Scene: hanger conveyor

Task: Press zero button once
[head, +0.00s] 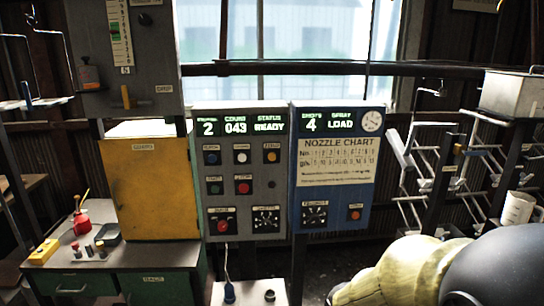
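A grey control panel (220,190) stands upright near the middle of the head view. Its display (240,127) reads 2, COUNT 043 and STATUS READY. The top button row has a blue button (212,158), a white button (241,157) and an orange-yellow button (271,156). The small label above the orange-yellow one seems to read ZERO, but is hard to read. Below are a green button (215,189), a red button (243,187) and a small dark round part (272,183). A pale and black part of my arm fills the lower right. My gripper is out of view.
A blue panel (367,200) with a nozzle chart adjoins on the right, its display reading 4 and LOAD. A yellow panel (148,190) and a bench (130,258) stand left. A pale box (250,291) stands low in front. Racks (420,180) stand right.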

